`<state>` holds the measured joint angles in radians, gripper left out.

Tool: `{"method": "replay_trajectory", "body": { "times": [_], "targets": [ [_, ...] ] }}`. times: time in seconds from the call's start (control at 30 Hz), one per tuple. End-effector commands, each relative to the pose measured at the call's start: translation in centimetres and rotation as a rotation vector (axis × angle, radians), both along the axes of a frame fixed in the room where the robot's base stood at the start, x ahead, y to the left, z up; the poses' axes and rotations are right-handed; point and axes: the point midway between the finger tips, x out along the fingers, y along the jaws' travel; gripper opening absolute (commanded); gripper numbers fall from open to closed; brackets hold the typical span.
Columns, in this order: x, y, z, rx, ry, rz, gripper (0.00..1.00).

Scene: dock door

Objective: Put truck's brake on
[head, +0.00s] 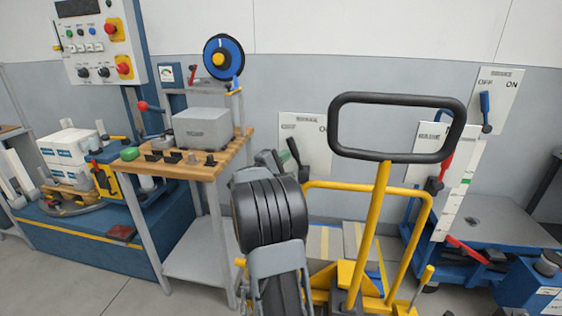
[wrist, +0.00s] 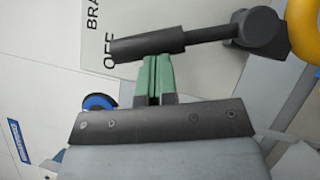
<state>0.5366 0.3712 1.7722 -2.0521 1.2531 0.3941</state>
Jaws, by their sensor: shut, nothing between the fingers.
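The yellow truck (head: 372,225) stands at the centre right of the head view, with a black loop handle (head: 397,99). Behind its left side is a white brake plate (head: 316,128) marked OFF and ON. A dark brake lever (head: 294,152) stands on it, pointing up and leaning toward OFF; its black grip (wrist: 147,48) and round pivot (wrist: 262,30) show in the wrist view. My gripper (wrist: 158,62) is shut and empty, its green fingertips right beside the grip on the OFF side. Contact is hard to tell. My arm hides part of the plate in the head view.
Two more lever plates stand right, with a red lever (head: 445,152) and a blue lever (head: 486,108), by a blue cart (head: 500,225). A workbench (head: 190,165) stands left. The truck's loop handle rises close to the right of my arm.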

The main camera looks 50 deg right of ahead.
Motion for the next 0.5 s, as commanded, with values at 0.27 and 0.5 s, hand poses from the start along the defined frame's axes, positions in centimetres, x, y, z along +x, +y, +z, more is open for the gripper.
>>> {"method": "replay_trajectory", "body": {
  "times": [0.27, 0.5],
  "targets": [
    [-1.8, -1.1, 1.3, 0.131, -0.221, 0.000, 0.00],
    [-3.6, -2.2, 2.1, 0.250, -0.413, -0.001, 0.00]
  ]
}}
